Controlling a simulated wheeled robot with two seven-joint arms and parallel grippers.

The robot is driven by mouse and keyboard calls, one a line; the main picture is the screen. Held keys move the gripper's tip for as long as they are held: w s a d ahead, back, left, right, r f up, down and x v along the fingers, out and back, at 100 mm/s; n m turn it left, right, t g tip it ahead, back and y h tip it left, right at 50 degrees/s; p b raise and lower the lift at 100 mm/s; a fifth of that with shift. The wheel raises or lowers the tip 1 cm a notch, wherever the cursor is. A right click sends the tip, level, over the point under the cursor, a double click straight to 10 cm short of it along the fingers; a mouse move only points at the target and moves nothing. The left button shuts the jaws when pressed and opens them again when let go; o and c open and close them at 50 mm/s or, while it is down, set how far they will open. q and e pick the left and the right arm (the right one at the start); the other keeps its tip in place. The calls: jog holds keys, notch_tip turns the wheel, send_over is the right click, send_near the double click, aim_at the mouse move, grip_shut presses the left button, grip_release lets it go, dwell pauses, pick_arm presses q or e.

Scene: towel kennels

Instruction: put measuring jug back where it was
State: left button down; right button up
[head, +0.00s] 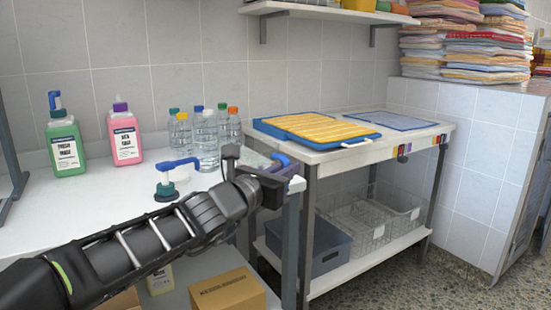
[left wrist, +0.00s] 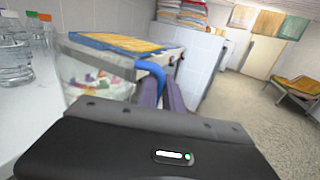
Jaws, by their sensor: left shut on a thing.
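My left gripper (head: 284,172) reaches in from the left, over the right end of the white counter (head: 80,215). It is shut on the blue handle of the measuring jug (head: 281,159). In the left wrist view the blue handle (left wrist: 154,72) sits at the fingers, with the clear jug body seeming to be at their left. Most of the jug is hidden behind my gripper in the head view. I cannot tell whether the jug touches any surface. My right gripper is not in view.
Clear bottles (head: 207,138), a green bottle (head: 65,145) and a pink bottle (head: 125,135) stand along the wall. A blue-topped pump (head: 166,190) is beside my forearm. A side table (head: 335,160) holds a yellow towel on a blue board (head: 318,128). The counter's front left is clear.

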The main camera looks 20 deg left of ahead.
pick_arm(q)
jog(key=s+d+f+h, duration=0.1)
jog(key=d+f, duration=0.1)
jog(key=f, duration=1.1)
jog(key=s+d+f+m+h, duration=0.1)
jog(key=d+f, duration=0.2)
jog(key=f, duration=1)
jog(key=shift+s, duration=0.2)
